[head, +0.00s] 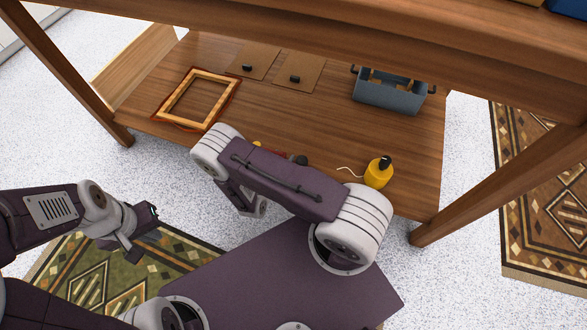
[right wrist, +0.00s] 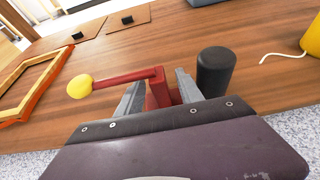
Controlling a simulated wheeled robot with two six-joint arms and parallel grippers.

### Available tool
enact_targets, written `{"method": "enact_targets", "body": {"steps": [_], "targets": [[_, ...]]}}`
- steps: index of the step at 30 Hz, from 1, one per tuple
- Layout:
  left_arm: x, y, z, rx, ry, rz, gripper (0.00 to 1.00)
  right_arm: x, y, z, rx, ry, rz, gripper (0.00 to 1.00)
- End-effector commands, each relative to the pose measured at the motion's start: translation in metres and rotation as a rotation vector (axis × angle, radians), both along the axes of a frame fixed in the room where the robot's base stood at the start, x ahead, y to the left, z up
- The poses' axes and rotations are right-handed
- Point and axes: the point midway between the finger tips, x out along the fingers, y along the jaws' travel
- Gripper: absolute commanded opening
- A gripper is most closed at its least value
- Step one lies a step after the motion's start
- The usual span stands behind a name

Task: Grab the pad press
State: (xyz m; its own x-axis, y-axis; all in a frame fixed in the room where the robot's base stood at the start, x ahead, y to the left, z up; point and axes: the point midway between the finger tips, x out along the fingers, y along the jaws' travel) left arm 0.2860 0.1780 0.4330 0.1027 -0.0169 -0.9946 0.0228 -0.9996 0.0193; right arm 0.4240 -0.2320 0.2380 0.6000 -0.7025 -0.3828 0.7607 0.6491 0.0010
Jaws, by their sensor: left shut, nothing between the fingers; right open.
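The pad press, which I take to be the red lever (right wrist: 130,80) with a yellow ball knob (right wrist: 79,87), is on the lower wooden shelf. In the right wrist view my right gripper (right wrist: 158,92) is open, with its fingers either side of the red upright part. Contact cannot be told. A black cylinder (right wrist: 215,72) stands just right of the fingers; whether it belongs to the press is unclear. In the head view my right arm hides most of the press, leaving its yellow knob (head: 257,143) showing. My left gripper (head: 148,222) is shut and empty, outside the shelf over the patterned rug.
An orange wooden frame (head: 163,112) lies left on the shelf. Two brown boards (head: 262,57) with black tabs lie behind. A blue-grey crate (head: 385,98) stands back right, a yellow bottle (head: 378,180) front right. Table legs (head: 455,208) and the tabletop (head: 330,38) bound the space.

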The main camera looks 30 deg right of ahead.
Motion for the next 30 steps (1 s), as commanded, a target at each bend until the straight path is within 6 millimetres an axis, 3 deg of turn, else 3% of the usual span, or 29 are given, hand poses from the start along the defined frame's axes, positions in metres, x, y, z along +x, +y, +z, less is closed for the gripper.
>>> {"method": "enact_targets", "body": {"steps": [5,10,30], "targets": [[0.0002,0.0,0.0012,0.0,-0.001,0.0,0.0,0.0003,-0.0001,0.0012,0.0,0.0,0.001,0.44],[0.0002,0.0,0.0013,0.0,-0.001,0.0,0.0,0.0,0.0,0.0012,-0.001,0.001,0.0,0.0],[0.0001,0.0,0.0011,0.0,0.0,0.0,0.0,-0.0002,0.0001,0.0007,0.0,0.001,0.0,0.0]]}}
